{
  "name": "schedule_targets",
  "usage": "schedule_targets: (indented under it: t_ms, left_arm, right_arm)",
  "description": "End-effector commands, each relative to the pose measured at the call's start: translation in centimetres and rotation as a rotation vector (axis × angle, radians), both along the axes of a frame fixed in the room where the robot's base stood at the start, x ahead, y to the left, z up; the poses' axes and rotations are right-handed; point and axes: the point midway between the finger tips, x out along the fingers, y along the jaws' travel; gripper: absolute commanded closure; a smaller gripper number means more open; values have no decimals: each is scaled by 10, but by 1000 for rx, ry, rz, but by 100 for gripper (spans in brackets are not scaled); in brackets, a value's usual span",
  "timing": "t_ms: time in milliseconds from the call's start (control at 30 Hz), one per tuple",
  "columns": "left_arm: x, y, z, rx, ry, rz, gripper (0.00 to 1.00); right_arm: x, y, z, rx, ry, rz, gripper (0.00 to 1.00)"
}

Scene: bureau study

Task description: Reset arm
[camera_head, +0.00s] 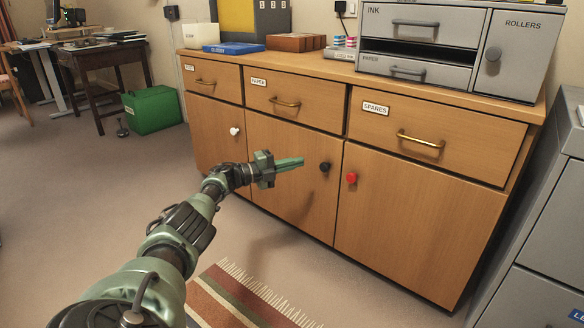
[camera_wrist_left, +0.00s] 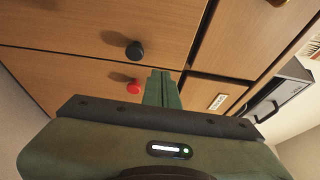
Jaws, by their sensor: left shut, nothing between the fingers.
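My left gripper (camera_head: 290,164) reaches in from the left in the head view, in front of the wooden cabinet (camera_head: 215,130). Its green fingers are closed together and empty, pointing right towards the black knob (camera_head: 325,167) of the middle door. In the left wrist view the shut fingers (camera_wrist_left: 161,80) point at the cabinet front, with the black knob (camera_wrist_left: 134,50) and red knob (camera_wrist_left: 134,86) to their left. The fingers appear apart from both knobs. My right gripper is not in view.
The cabinet's drawers and doors are shut. Grey drawer units (camera_head: 420,45) stand on top. A grey filing cabinet (camera_head: 545,200) is at the right. A striped rug (camera_head: 235,300) lies on the floor. A green box (camera_head: 152,110) stands at the back left. Open floor lies left.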

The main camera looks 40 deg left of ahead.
Motion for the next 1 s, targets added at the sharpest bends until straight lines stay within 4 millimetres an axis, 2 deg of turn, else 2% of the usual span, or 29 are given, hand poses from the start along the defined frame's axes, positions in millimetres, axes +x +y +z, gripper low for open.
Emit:
schedule_targets:
  t_ms: [133,367,467,500,567,667,700,767,800,867,900,1000]
  left_arm:
    - [-3,7,-1,-1,0,1,100]
    - [-4,8,0,-1,0,-1,100]
    - [0,-4,-1,-6,-2,-23,100]
    - [4,-16,-1,-11,-6,-44,100]
    - [11,-43,-2,-26,-14,-92,100]
    - [20,-108,-5,-71,-35,-202,100]
    - [21,-139,-5,-98,-46,-253,100]
    - [18,-186,-5,-146,-61,-328,100]
    - [14,-217,-5,-182,-71,-377,100]
    - [4,-262,-1,-241,-87,-446,100]
    - [-5,-291,2,-286,-99,-493,100]
    - [-35,-360,18,-411,-128,-602,100]
  right_arm:
    - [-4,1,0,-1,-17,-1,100]
    - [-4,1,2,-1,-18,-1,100]
    - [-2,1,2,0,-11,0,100]
    - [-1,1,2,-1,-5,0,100]
    - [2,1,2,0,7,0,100]
    - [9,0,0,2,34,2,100]
    - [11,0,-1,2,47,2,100]
    - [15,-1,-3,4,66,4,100]
    - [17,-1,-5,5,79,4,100]
    - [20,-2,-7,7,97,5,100]
    - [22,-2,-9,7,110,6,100]
    - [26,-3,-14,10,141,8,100]
